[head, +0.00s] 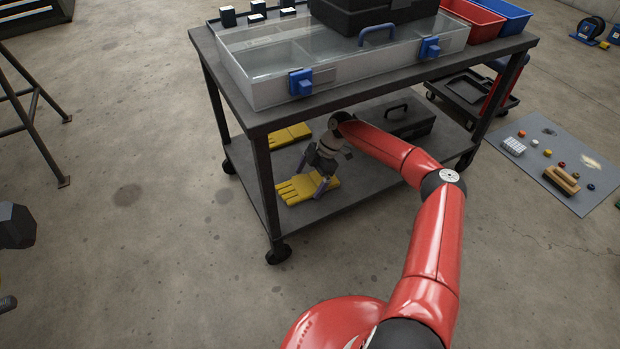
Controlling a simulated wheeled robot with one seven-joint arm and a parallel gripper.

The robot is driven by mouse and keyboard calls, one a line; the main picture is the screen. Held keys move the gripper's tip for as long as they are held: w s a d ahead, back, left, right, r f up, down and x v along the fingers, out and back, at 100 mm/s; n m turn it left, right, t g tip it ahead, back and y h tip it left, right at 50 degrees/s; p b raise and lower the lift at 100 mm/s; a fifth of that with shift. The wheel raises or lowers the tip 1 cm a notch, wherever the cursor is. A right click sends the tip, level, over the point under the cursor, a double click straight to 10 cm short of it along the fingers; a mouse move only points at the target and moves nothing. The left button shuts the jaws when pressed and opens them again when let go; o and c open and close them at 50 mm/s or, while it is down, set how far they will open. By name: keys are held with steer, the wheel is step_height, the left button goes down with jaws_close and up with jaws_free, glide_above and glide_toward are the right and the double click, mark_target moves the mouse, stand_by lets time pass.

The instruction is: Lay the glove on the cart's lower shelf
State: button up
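A yellow glove (296,190) appears to lie flat on the cart's lower shelf (352,187), near the shelf's front left part. My gripper (311,172) is under the cart top, right at this glove. Its two fingers stand apart, one at the glove's far side and one over its cuff end. My gripper looks open, though part of the glove is hidden behind it. A second yellow glove (291,135) lies farther back on the same shelf, partly hidden by a cart leg.
The cart's top (370,91) carries a clear organizer case (262,84) with blue latches. A dark toolbox (408,121) stands at the lower shelf's back right. A grey mat (560,190) with small parts lies on the floor at right.

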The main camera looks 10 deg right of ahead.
steer(key=p+v, duration=0.1)
steer(key=v, duration=1.1)
steer(key=shift+s, duration=0.15)
